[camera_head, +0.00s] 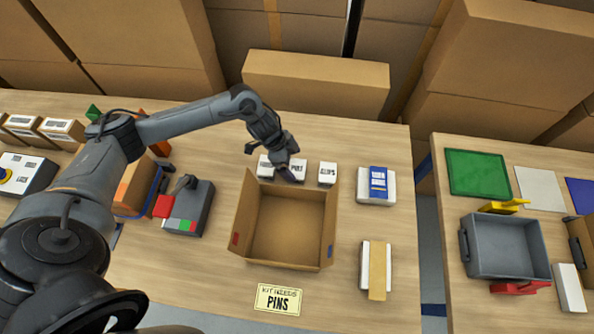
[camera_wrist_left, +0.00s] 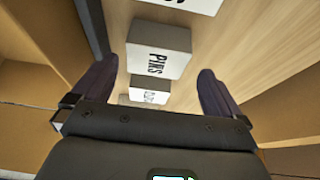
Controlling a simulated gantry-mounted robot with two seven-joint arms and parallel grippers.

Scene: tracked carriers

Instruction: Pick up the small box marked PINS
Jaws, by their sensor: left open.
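In the left wrist view, the small white box marked PINS (camera_wrist_left: 158,62) sits on the wooden table between and just beyond the two dark fingers of my left gripper (camera_wrist_left: 157,77). The fingers are open, with nothing held. In the head view, my left gripper (camera_head: 290,172) hangs over the row of small white boxes behind the open carton. It partly covers the middle box (camera_head: 299,163), whose lettering I cannot read fully. My right gripper does not show.
The box marked CLIPS (camera_head: 327,173) stands to the right, and another white box (camera_head: 265,167) to the left. The open brown carton (camera_head: 331,222) is in front, with a card reading KIT NEEDS PINS (camera_head: 278,299) before it.

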